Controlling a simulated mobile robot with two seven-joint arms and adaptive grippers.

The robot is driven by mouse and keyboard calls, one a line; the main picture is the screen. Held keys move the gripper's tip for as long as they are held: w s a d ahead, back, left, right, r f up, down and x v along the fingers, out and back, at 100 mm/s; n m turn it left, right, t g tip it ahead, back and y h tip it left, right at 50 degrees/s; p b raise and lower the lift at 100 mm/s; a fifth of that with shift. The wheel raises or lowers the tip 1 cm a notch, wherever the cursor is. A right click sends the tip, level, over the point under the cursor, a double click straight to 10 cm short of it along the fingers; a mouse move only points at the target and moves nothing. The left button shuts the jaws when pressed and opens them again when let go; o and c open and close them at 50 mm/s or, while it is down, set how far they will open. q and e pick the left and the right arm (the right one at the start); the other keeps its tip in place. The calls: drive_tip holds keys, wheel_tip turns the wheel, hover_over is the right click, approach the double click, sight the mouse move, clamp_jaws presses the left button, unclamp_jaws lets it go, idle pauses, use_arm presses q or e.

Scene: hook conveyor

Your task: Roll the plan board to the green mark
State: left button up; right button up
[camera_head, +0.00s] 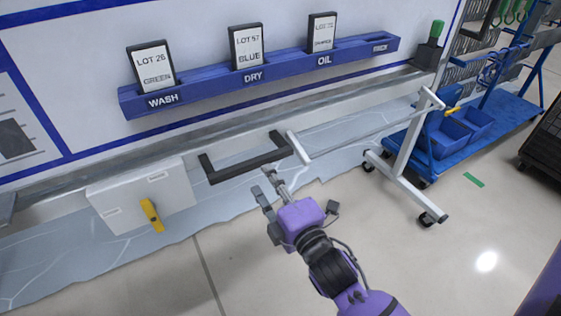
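The plan board (80,60) is a large white panel with blue lines. A blue rail on it holds lot cards above labels WASH, DRY and OIL. A black handle (230,168) juts out below the rail. The board's white frame (400,165) has a foot on casters at the right. The green mark (474,180) is a short strip on the floor, right of that foot. My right gripper (266,183) is open, its fingertips just below the handle's right part; I cannot tell whether they touch it. My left gripper is out of view.
A white box (110,200) with a yellow lever (152,215) sits low at the left. A blue cart (500,120) with bins stands at the back right, close behind the frame's foot. A dark crate (545,140) is at the right edge. The floor around the green mark is clear.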

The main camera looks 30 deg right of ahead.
sight(254, 167)
drive_tip(key=shift+n, duration=0.3)
drive_tip(key=w, duration=0.3)
drive_tip(key=w+a+b, duration=0.1)
drive_tip(key=w, duration=0.2)
drive_tip(key=shift+a+f, duration=0.1)
drive_tip(key=shift+w+b, duration=0.35)
drive_tip(key=shift+w, duration=0.5)
clamp_jaws()
